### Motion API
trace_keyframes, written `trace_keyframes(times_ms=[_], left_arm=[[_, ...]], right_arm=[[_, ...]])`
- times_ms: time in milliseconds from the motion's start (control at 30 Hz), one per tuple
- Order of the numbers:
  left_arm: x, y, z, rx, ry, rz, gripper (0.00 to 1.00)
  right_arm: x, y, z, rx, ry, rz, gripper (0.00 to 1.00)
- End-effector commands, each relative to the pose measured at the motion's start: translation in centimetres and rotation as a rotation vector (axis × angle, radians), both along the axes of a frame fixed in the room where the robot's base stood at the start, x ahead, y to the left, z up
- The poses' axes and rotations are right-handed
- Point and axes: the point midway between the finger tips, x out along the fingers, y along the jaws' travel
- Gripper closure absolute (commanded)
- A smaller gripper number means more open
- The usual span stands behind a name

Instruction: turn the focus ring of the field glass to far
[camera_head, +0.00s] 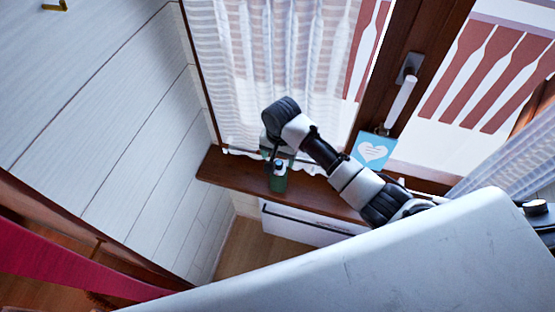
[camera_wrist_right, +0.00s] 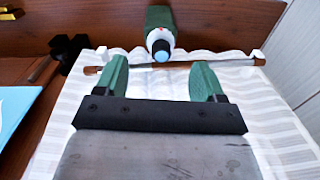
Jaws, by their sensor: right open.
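A small green upright body with a pale band and a light blue end, which I take to be the field glass (camera_head: 278,182), is on the wooden sill near its left end. In the right wrist view the field glass (camera_wrist_right: 158,32) lies beyond the gap between the fingers. Its focus ring and any marks are too small to tell apart. My right gripper (camera_head: 276,154) is over the sill beside it. Its two green fingers are spread, with nothing between them, in the right wrist view (camera_wrist_right: 160,78). My left gripper is out of view.
The wooden sill (camera_head: 230,171) runs below a curtained window. A thin rod (camera_wrist_right: 215,63) with white curtain (camera_wrist_right: 280,110) is close to the fingers. A black object (camera_wrist_right: 67,53) is at left.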

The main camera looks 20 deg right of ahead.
Motion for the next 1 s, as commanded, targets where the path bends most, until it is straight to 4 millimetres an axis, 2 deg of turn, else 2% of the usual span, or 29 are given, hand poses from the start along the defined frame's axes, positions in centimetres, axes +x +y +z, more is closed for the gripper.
trace_keyframes(times_ms=[33,133,267,367,700,800,1000], left_arm=[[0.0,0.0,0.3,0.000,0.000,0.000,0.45],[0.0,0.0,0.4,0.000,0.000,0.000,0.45],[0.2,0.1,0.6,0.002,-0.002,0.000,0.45],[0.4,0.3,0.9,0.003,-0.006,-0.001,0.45],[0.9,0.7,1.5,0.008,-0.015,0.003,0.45],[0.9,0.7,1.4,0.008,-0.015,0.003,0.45],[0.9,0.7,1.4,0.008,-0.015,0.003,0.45]], right_arm=[[0.7,-0.2,1.1,-0.011,0.003,-0.026,0.30],[1.5,-0.3,2.3,-0.024,0.015,-0.068,0.30],[1.6,-0.4,1.8,-0.029,0.023,-0.085,0.30],[1.5,-0.4,0.4,-0.029,0.025,-0.085,0.30],[1.5,-0.4,-6.0,-0.028,0.023,-0.083,0.30],[1.6,-0.3,-7.2,-0.027,0.023,-0.083,0.30],[1.6,-0.3,-8.3,-0.026,0.019,-0.081,0.30]])
